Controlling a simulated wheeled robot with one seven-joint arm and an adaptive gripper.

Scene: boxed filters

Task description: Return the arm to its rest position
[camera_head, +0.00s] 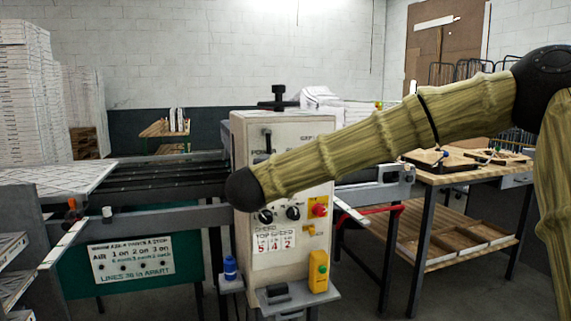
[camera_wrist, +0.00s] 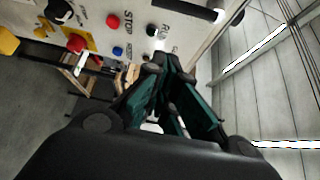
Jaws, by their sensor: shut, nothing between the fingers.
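My arm, with bamboo-like links (camera_head: 385,130) and black joints, reaches from the right side of the head view to the middle. A rounded black joint (camera_head: 245,188) is its nearest visible end, in front of the machine's control panel. My gripper is hidden in the head view. In the wrist view my gripper (camera_wrist: 168,65) shows dark green and black fingers drawn together, with nothing held. The panel (camera_wrist: 140,12) shows upside down beyond it, with red and blue buttons.
The cream control box (camera_head: 285,135) stands behind my arm, with a yellow switch box (camera_head: 318,270) on its low shelf. A wooden-topped table (camera_head: 460,175) is at right. Stacked white boxes (camera_head: 28,95) and a conveyor (camera_head: 150,177) are at left.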

